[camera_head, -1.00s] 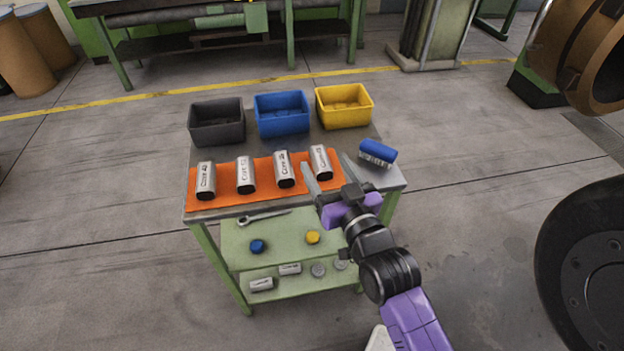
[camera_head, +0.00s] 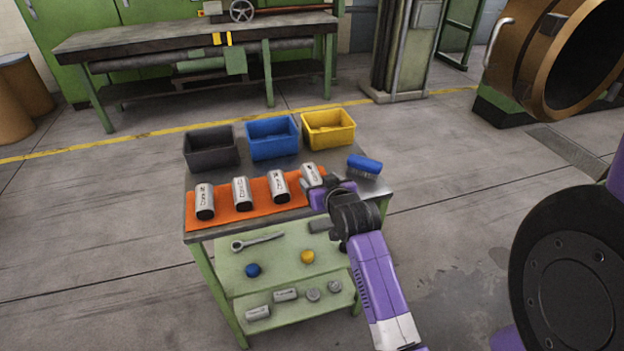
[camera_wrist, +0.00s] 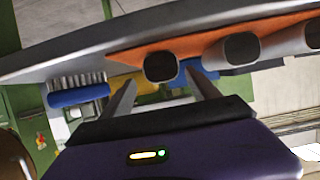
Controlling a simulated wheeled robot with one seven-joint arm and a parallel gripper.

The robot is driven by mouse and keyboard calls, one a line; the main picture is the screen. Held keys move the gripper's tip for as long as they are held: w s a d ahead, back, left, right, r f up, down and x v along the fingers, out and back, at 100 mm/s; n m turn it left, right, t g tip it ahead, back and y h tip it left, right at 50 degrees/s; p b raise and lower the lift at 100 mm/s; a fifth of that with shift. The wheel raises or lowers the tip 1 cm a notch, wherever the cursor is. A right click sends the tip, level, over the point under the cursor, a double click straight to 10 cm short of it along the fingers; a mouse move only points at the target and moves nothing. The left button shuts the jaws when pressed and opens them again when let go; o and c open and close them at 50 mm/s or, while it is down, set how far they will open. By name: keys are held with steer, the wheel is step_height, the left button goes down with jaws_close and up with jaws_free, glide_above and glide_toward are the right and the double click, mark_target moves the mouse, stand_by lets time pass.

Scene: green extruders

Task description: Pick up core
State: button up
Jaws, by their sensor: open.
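My gripper (camera_wrist: 165,92) is at the right end of the row, at the rightmost core. In the wrist view its two fingers are apart, with the dark open end of that core (camera_wrist: 160,67) showing between and beyond them. I cannot tell whether they touch it. In the head view my wrist hides the fingertips.
Black (camera_head: 211,150), blue (camera_head: 272,138) and yellow (camera_head: 328,130) bins stand behind the mat. A blue brush (camera_head: 364,165) lies right of the row. The lower shelf holds a wrench (camera_head: 257,240), blue and yellow caps and small metal parts.

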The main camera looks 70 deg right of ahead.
mark_target(313, 177)
steer(key=x, duration=0.4)
steer(key=shift+w+f, duration=0.25)
steer(key=shift+w, duration=0.25)
steer(key=shift+c, duration=0.4)
steer(key=shift+d, duration=0.1)
jaws_close()
